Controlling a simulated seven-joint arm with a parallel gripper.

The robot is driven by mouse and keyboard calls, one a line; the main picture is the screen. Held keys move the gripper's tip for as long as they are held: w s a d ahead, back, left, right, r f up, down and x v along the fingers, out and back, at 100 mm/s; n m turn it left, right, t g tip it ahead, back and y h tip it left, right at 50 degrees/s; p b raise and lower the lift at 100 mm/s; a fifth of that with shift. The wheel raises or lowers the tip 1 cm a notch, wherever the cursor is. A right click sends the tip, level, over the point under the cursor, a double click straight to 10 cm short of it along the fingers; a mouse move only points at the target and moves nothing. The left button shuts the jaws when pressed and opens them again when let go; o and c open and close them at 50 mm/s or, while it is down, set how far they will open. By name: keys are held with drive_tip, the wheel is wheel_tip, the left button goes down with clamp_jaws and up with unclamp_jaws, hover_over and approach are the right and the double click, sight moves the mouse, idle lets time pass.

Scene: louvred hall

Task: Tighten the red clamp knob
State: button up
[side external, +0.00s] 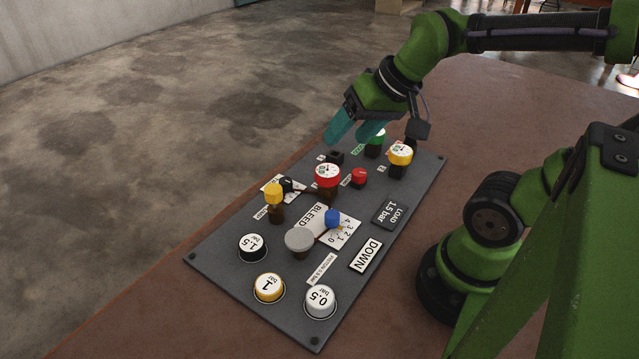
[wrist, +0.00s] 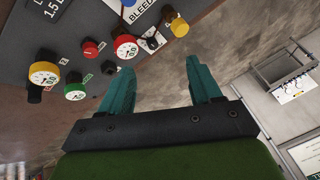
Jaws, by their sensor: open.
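A red knob with a white scale on top (side external: 327,176) stands upright near the middle of the grey panel (side external: 222,258); it also shows in the wrist view (wrist: 125,46). A smaller plain red knob (side external: 359,177) sits beside it, and it too is in the wrist view (wrist: 90,47). I cannot read which one is labelled as the clamp. My gripper (side external: 351,138) has teal fingers, open and empty, above the panel's far edge. In the wrist view my fingertips (wrist: 160,68) are well apart, with the scaled red knob beyond the left finger. Neither red knob is between them.
A green knob (side external: 376,140) and a yellow scaled knob (side external: 400,155) stand close to my gripper. A yellow-topped post (side external: 274,196), a blue knob (side external: 333,218) and a grey round knob (side external: 299,240) stand nearby.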

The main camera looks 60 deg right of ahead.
drive_tip(key=w+d+f+n+g+h, duration=0.1)
drive_tip(key=w+d+f+g, duration=0.25)
drive_tip(key=d, duration=0.65)
drive_tip(key=n+g, duration=0.3)
drive_tip(key=n, duration=0.3)
approach(359, 172)
wheel_tip(359, 172, down, 9)
drive_tip(key=shift+s+a+r, duration=0.1)
drive_tip(key=shift+a+r, duration=0.05)
